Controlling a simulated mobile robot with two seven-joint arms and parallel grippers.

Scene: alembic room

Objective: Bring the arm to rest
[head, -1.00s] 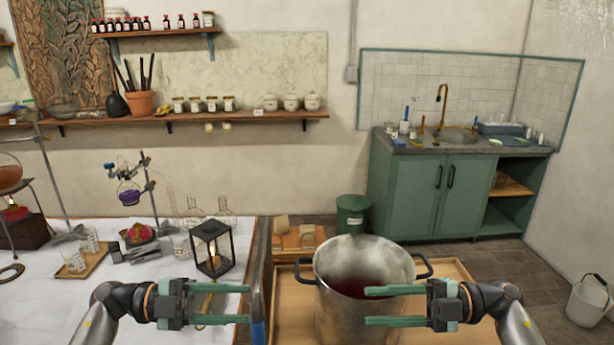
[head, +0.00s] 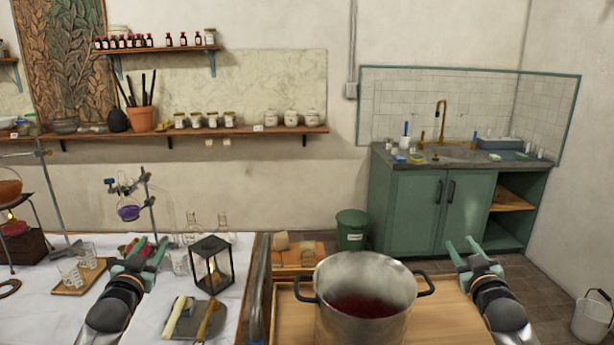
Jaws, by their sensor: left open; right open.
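My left gripper (head: 147,254) is open and empty. It points away from me above the white-covered table (head: 135,325), to the left of the lantern. My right gripper (head: 463,245) is open and empty too. It points away from me to the right of the steel pot, with the floor behind it in the picture. The two arms are spread apart, one at each side of the view. Neither gripper touches an object that I can see.
A large steel pot (head: 367,283) with dark red contents stands on a wooden surface (head: 437,323) between the arms. A black lantern (head: 212,264) and a dark board (head: 190,320) with tools lie near my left arm. Glassware crowds the table's left. A green cabinet (head: 415,212) stands behind.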

